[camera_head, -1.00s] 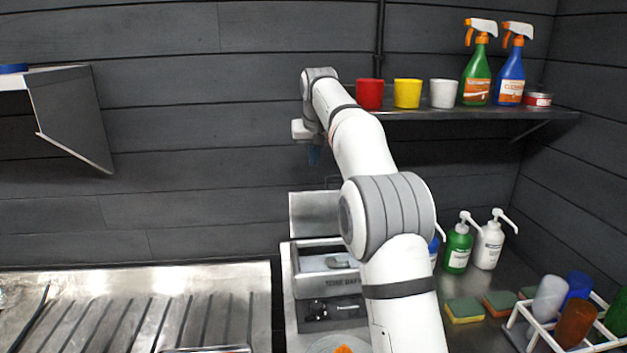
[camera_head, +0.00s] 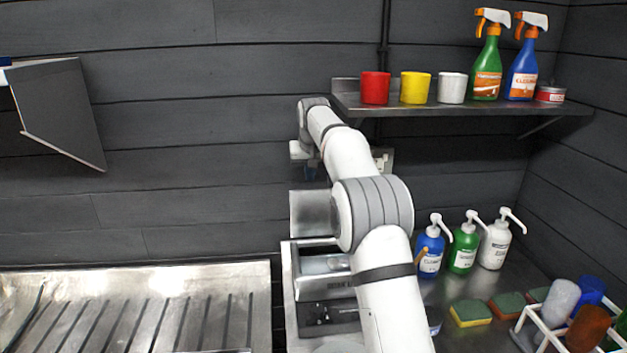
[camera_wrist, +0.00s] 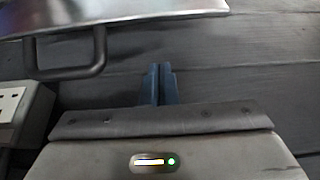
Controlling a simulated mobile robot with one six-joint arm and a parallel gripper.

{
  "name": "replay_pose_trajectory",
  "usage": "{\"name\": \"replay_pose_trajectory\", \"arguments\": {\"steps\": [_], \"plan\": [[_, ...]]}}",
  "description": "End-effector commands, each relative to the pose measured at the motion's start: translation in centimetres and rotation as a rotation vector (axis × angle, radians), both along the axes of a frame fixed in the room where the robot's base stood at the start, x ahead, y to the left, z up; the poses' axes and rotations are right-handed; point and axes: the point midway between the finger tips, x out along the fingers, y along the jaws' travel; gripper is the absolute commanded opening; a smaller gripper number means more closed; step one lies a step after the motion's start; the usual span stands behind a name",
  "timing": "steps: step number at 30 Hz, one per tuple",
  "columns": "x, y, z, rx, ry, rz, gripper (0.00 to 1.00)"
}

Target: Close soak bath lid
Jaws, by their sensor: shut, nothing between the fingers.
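The soak bath (camera_head: 325,266) is a steel basin on the counter, partly hidden by my arm. Its lid (camera_head: 310,213) stands raised, nearly upright, at the back of the basin. In the wrist view the lid (camera_wrist: 120,18) lies across the top, with a dark bar handle (camera_wrist: 66,73) at its edge. My gripper (camera_wrist: 161,68) has its blue fingers together and empty, apart from the handle and to its right in that view. In the head view my gripper (camera_head: 310,174) is above the lid, near the back wall.
A wall socket box (camera_head: 383,160) is right of my forearm. A shelf (camera_head: 460,107) above holds cups and spray bottles. Pump bottles (camera_head: 463,247), sponges (camera_head: 470,313) and a bottle rack (camera_head: 545,335) stand right. A ribbed drainboard (camera_head: 140,310) is left.

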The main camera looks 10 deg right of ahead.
Motion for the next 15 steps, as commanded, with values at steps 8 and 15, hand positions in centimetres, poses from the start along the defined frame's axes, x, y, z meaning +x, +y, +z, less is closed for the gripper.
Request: {"name": "replay_pose_trajectory", "arguments": {"steps": [8,15], "plan": [[-2.2,-0.2,-0.7,0.000,-0.001,-0.002,0.00],[-3.5,-0.3,-0.9,0.000,0.000,-0.003,0.00]]}}
